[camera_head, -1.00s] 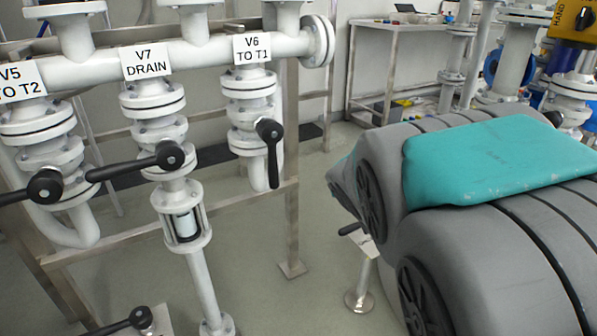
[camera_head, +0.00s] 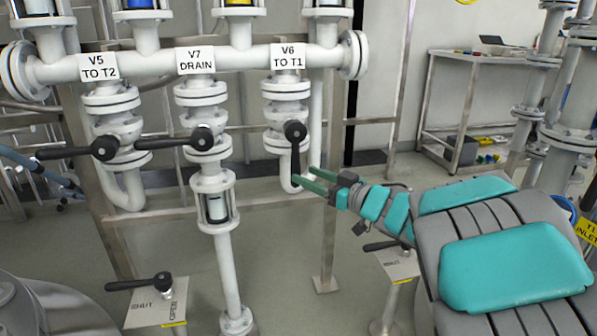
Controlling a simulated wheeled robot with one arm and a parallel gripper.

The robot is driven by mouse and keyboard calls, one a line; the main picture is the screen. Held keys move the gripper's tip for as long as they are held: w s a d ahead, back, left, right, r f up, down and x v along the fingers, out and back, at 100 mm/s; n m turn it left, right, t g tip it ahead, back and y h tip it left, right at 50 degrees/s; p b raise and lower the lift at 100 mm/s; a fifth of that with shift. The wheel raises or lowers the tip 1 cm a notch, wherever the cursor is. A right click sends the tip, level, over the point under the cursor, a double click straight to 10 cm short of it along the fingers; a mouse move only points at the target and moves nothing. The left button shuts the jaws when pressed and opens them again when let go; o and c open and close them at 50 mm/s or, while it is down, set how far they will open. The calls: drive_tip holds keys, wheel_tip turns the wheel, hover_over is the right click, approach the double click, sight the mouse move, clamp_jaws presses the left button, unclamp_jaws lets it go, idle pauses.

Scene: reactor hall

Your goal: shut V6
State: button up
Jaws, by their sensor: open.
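The V6 label (camera_head: 288,56), reading "V6 TO T1", is on the white header pipe above its valve. The V6 valve (camera_head: 286,90) has a black lever (camera_head: 296,148) that hangs straight down, in line with its pipe. My gripper (camera_head: 302,176) reaches in from the right with its two green fingers pointing left. The fingers are open and apart, with their tips close to the lower end of the V6 lever. I cannot tell whether they touch it or how far in front of it they are.
The V7 lever (camera_head: 175,142) and V5 lever (camera_head: 75,152) point left, across their pipes, to the left of V6. A low lever (camera_head: 140,284) stands over a plate at bottom left. Another lever stand (camera_head: 399,265) is below my arm. A metal frame post (camera_head: 328,240) stands below V6.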

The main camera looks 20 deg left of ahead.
drive_tip(key=shift+a, duration=0.3)
drive_tip(key=x, duration=0.7)
drive_tip(key=shift+w+a, duration=0.1)
drive_tip(key=shift+c, duration=0.2)
clamp_jaws()
idle(0.9)
